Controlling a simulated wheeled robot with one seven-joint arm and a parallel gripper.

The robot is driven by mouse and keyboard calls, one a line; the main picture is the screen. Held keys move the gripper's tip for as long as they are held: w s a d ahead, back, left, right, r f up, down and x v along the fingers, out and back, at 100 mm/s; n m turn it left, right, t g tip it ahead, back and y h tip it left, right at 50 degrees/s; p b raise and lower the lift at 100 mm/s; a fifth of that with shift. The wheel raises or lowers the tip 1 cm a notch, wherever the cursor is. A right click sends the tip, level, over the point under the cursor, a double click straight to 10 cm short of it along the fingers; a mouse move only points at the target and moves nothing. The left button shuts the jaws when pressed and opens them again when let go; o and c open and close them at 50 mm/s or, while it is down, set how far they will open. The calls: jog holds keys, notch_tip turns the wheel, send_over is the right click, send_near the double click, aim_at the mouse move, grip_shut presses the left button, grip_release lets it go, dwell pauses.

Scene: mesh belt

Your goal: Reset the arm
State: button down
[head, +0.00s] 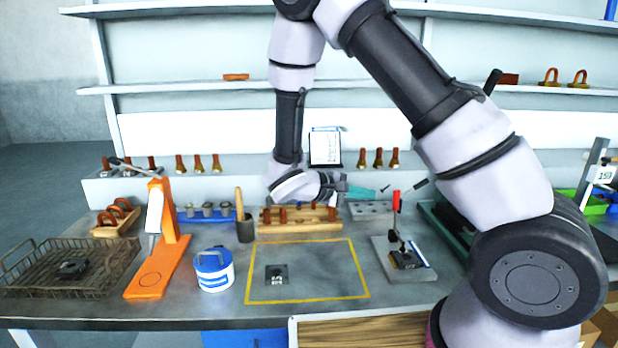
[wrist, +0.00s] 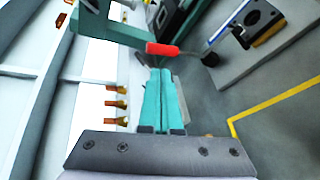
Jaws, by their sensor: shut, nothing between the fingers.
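My arm reaches in from the right of the head view and bends down over the back of the workbench (head: 335,312). My gripper (head: 374,192) points to the right, above the bench, between the wooden block and the red-handled clamp fixture. In the wrist view its two teal fingers (wrist: 163,105) lie side by side, shut, with nothing between them. The red-handled clamp fixture (head: 397,222) stands to the right of the gripper; its red handle (wrist: 162,49) shows beyond the fingertips in the wrist view. I cannot tell whether they touch.
A yellow outlined area (head: 335,297) on the bench holds a small dark plate (head: 276,275). To the left are a blue-white canister (head: 214,270), an orange stand (head: 160,262) and a wire basket (head: 40,285). A wooden block (head: 300,226) lies behind. Shelves line the wall.

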jog(key=s+d+r+m+t+y, duration=0.1)
jog(key=s+r+m+y, duration=0.4)
jog(key=r, duration=0.8)
jog(key=s+d+r+m+t+y, duration=0.1)
jog(key=s+d+r+m+y, duration=0.2)
jog(key=s+r+m+y, duration=0.3)
jog(key=s+r+y, duration=0.4)
jog(key=s+r, duration=0.1)
jog(key=r, duration=0.2)
jog(key=shift+s+t, duration=0.2)
jog(key=shift+t, duration=0.1)
